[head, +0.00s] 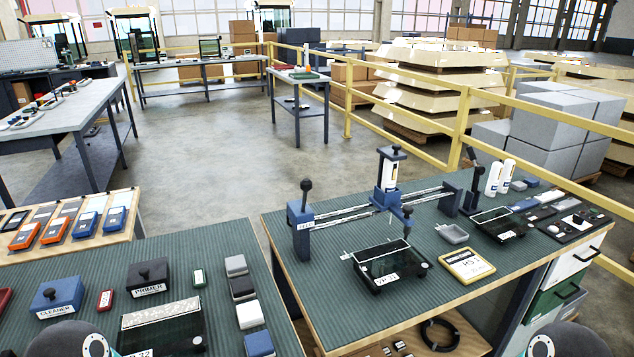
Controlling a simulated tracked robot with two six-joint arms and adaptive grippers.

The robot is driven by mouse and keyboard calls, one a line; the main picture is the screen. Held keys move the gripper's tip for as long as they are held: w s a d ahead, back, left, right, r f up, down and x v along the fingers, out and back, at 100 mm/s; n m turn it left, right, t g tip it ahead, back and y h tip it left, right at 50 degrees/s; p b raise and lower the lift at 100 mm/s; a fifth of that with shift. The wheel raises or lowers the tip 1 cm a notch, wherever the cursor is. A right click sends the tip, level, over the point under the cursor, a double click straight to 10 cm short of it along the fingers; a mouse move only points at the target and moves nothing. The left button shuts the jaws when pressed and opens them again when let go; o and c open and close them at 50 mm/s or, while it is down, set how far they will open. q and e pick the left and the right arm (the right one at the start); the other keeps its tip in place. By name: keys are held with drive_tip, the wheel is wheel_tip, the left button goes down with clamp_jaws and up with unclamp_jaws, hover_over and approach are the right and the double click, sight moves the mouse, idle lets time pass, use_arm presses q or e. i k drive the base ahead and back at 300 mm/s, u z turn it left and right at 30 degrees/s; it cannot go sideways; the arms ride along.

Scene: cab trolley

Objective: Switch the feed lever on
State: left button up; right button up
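A feed lever with a black ball knob (306,186) stands on a blue block (302,235) at the left end of a rail fixture on the right-hand bench. Its short stem looks about upright. A small pale label is on the block's face, too small to read surely. A second black lever (471,157) leans to the left on a dark post at the rail's far right end. Neither gripper shows. Only rounded dark parts of my arms show at the bottom edge, left and right, well apart from the levers.
A blue dispenser with a white cartridge (390,176) stands at the rails (365,209), above a black tray (390,265).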

sight(306, 184)
drive_tip(key=u, duration=1.7)
drive_tip(key=i, duration=0.1)
drive_tip(key=z, duration=3)
drive_tip(key=k, duration=1.5)
drive_tip(key=u, duration=0.45)
drive_tip(key=i, duration=0.95)
